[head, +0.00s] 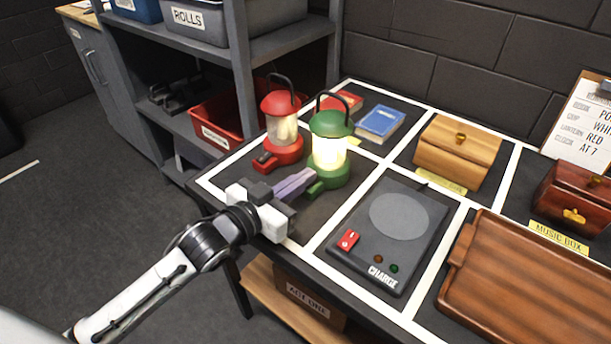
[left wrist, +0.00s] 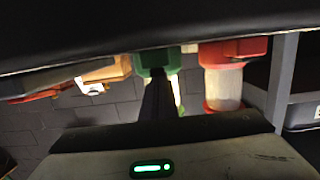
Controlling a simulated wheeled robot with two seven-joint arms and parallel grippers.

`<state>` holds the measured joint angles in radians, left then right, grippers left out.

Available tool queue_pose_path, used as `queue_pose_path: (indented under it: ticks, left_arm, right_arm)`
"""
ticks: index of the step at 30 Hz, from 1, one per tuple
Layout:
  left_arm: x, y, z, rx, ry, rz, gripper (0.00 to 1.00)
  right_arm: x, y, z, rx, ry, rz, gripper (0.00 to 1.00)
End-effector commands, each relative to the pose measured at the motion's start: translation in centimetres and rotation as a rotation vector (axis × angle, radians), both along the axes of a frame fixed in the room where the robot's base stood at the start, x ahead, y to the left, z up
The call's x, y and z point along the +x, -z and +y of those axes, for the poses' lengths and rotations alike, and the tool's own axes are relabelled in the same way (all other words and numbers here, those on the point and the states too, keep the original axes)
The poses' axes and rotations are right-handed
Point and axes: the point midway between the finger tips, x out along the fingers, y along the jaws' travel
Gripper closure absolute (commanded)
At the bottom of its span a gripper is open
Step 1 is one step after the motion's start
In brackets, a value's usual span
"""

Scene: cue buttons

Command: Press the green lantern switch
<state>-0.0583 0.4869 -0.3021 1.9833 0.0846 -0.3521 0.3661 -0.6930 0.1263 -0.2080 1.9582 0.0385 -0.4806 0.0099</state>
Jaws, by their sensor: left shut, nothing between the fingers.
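The green lantern (head: 331,122) stands upright on the table, its glass glowing bright yellow-white. Its green switch (head: 316,188) juts from the front of its base. My left gripper (head: 308,177) is shut and empty, its fingertips right at this switch; I cannot tell whether they touch it. The red lantern (head: 281,106) stands to the left, its glass much dimmer, with a red switch (head: 264,161) at its base. In the left wrist view, the picture is upside down; the green lantern (left wrist: 158,58) is partly hidden behind my finger, and the red lantern (left wrist: 222,88) is beside it.
A charge pad (head: 388,236) with a red switch lies to the right. A blue book (head: 380,121) and a red book lie behind the lanterns. A wooden chest (head: 458,152), a music box (head: 575,198) and a brown tray (head: 530,290) are farther right. A grey shelf (head: 290,40) stands at left.

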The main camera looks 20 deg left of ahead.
Motion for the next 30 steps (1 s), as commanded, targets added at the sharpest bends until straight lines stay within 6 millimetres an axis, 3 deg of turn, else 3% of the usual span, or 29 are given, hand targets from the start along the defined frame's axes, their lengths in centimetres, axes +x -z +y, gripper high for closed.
queue_pose_path:
  ticks: [11,13,21,30]
  left_arm:
    - [0.4,-4.8,-0.5,0.0,0.005,0.0,1.0]
    - [-0.8,-4.5,-0.1,0.002,0.007,0.003,1.0]
    - [-6.1,-6.7,1.7,0.001,0.007,0.002,1.0]
    - [-8.3,-7.7,2.5,0.001,0.006,0.0,1.0]
  right_arm:
    - [0.4,-4.6,-1.1,-0.002,0.022,-0.012,1.0]
    - [0.3,-3.7,-1.5,-0.005,0.026,-0.012,1.0]
    - [0.1,-3.3,-1.5,-0.008,0.023,-0.005,1.0]
    - [0.0,-3.4,-1.3,-0.008,0.021,-0.002,1.0]
